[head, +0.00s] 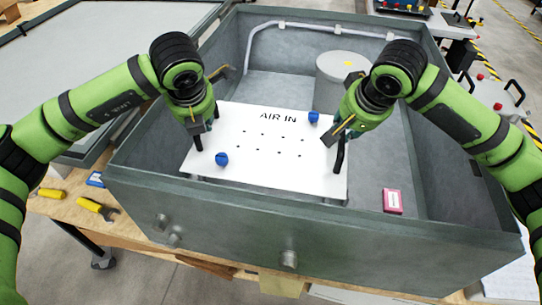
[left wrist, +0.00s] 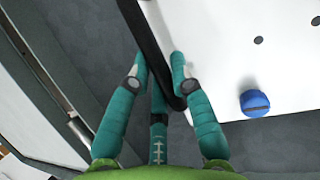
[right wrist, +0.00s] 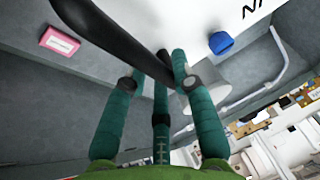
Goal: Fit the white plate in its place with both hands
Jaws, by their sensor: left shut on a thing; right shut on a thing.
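The white plate (head: 262,160) reads "AIR IN" and has several small holes, two blue knobs (head: 222,158) (head: 313,117) and a black handle at each side. It is inside the grey metal box (head: 300,222), near its left and front walls; whether it rests on anything cannot be told. My left gripper (head: 197,133) is shut on the left black handle (left wrist: 143,38). My right gripper (head: 334,134) is shut on the right black handle (head: 339,154), which also shows in the right wrist view (right wrist: 105,35). The fingers partly hide both handles.
A grey cylinder (head: 341,75) stands in the box behind the plate, with a white pipe (head: 320,27) along the back wall. A pink box (head: 392,201) lies right of the plate. Yellow-handled tools (head: 92,205) and a blue box (head: 95,179) lie on the wooden bench at left.

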